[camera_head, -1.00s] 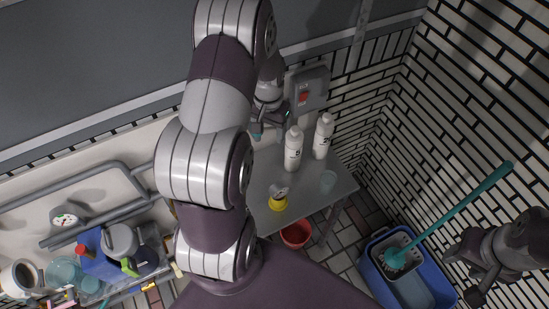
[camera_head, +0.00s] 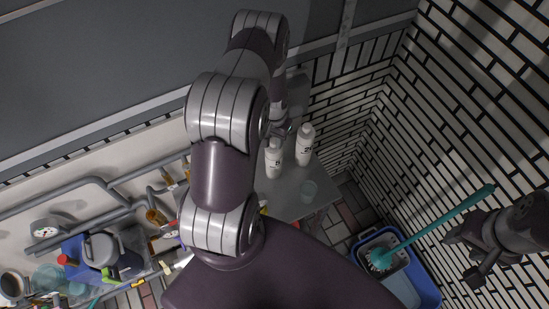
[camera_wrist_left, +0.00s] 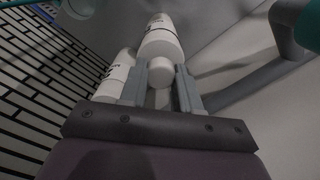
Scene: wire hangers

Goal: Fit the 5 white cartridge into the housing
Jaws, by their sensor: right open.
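The white cartridge marked 5 (camera_head: 274,163) stands upright on the grey table. A second white bottle (camera_head: 305,146) stands to its right. In the left wrist view a white bottle (camera_wrist_left: 161,42) has its round cap between my left gripper's fingers (camera_wrist_left: 163,82); I see no clear grip on it. The other white bottle (camera_wrist_left: 117,72) is to its left. In the head view my left gripper (camera_head: 284,128) is just above the 5 cartridge, small and partly hidden by my arm. The grey housing (camera_head: 298,86) on the wall is mostly hidden behind my arm. My right gripper (camera_head: 461,257) is open and empty, far right.
A blue mop bucket (camera_head: 425,284) with a teal-handled brush (camera_head: 440,225) is on the floor at right. A cluttered sink area with a grey jug (camera_head: 102,250) is at lower left.

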